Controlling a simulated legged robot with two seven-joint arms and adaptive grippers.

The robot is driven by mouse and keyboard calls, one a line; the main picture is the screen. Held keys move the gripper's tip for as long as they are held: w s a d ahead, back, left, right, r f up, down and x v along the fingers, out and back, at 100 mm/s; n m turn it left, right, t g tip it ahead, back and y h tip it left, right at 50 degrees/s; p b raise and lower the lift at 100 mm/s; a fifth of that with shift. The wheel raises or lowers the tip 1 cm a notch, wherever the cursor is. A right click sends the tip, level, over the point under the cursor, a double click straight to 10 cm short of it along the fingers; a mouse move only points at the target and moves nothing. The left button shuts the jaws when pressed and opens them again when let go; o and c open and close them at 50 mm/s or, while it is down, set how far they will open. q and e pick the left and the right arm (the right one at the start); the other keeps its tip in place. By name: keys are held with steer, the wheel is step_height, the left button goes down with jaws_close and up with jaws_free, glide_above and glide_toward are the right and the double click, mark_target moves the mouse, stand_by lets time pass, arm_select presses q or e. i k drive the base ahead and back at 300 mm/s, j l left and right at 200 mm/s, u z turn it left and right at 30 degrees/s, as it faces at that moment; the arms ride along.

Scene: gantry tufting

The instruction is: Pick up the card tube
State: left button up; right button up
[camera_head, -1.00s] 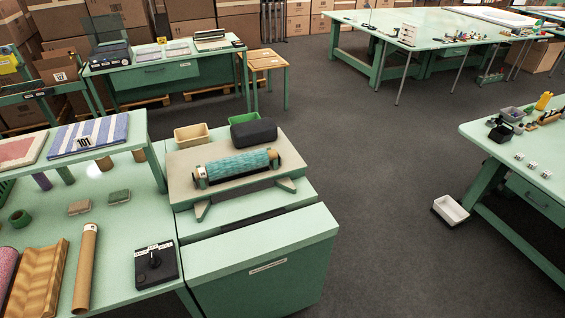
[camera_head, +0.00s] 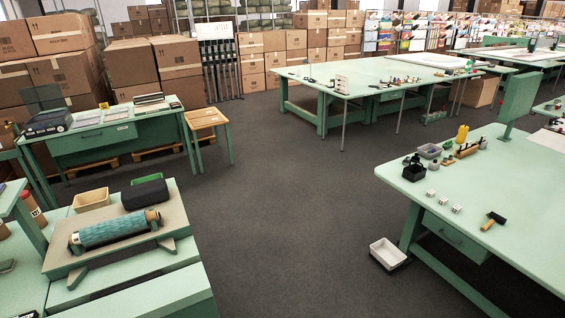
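The loose brown card tube seen on the left bench earlier is outside the current view. A teal-wrapped roll (camera_head: 112,228) with tan end pieces lies across a beige stand (camera_head: 172,222) at the lower left. Neither of my grippers is in view.
A beige bin (camera_head: 92,199) and a dark rounded case (camera_head: 145,194) sit behind the roll. A green bench (camera_head: 400,170) with small tools stands at right, with a white tray (camera_head: 388,254) on the floor beside it. The grey floor (camera_head: 285,215) between is clear.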

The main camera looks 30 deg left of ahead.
mark_target(100, 232)
steer(key=i+l+u, duration=0.15)
steer(key=i, duration=0.3)
steer(key=i+l+u, duration=0.2)
steer(key=i, duration=0.25)
steer(key=i+l+u, duration=0.15)
steer(key=i, duration=0.25)
steer(key=i+j+u, duration=0.2)
steer(key=i+u, duration=1)
steer(key=i+l+u, duration=0.4)
steer(key=i+j, duration=0.1)
steer(key=i, duration=0.05)
